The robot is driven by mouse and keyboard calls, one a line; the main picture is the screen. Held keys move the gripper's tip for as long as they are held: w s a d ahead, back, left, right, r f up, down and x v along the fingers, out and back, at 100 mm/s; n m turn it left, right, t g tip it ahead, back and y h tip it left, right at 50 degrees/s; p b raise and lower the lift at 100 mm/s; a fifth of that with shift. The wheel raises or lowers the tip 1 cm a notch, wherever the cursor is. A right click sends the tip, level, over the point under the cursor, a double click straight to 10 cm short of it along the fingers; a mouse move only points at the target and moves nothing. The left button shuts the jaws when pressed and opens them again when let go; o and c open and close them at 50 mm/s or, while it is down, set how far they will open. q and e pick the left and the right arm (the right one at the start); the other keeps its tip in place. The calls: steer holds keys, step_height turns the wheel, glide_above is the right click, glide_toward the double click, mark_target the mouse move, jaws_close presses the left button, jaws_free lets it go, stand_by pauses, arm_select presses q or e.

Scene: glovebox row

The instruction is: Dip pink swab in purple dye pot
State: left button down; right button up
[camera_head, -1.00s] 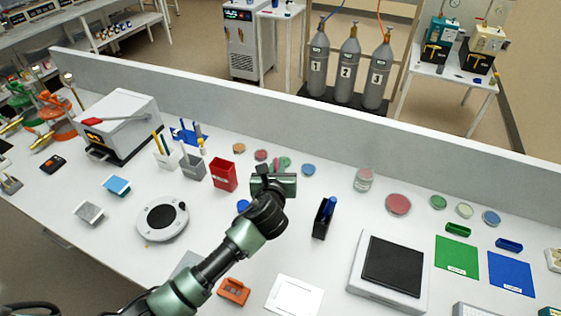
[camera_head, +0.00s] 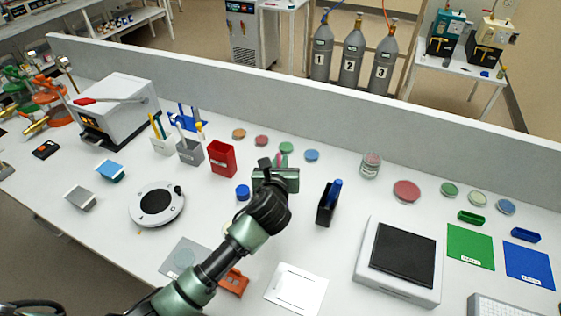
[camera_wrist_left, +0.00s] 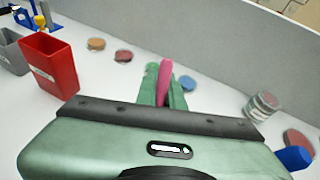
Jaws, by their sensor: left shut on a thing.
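My left gripper (camera_head: 281,160) is over the middle of the bench, pointing away from me. In the left wrist view its green fingers (camera_wrist_left: 162,88) are shut on a pink swab (camera_wrist_left: 164,78), whose upper part shows between them. The swab's lower end is hidden behind the gripper body. A small pink piece of the swab (camera_head: 283,158) also shows in the head view. I cannot make out a purple dye pot; a small round blue pot (camera_head: 243,192) stands just left of the gripper. My right gripper is not in view.
A red box (camera_head: 222,160) and a grey holder (camera_head: 190,153) stand to the left. Several shallow dishes lie behind, including a blue one (camera_head: 312,155). A black holder (camera_head: 326,207) stands close on the right. A low wall (camera_head: 330,115) runs along the back.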

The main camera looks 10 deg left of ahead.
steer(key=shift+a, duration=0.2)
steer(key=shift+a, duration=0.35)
arm_select(q)
steer(key=shift+f, duration=0.4)
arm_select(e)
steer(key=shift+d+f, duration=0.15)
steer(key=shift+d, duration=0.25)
arm_select(q)
steer(key=shift+f+b, duration=0.3)
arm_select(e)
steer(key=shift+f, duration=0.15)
arm_select(q)
steer(key=shift+f, duration=0.1)
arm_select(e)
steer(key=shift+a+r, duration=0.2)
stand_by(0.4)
arm_select(q)
steer(key=shift+s+f+p, duration=0.1)
steer(key=shift+p, duration=0.3)
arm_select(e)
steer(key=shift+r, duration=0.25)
arm_select(q)
steer(key=shift+f, duration=0.1)
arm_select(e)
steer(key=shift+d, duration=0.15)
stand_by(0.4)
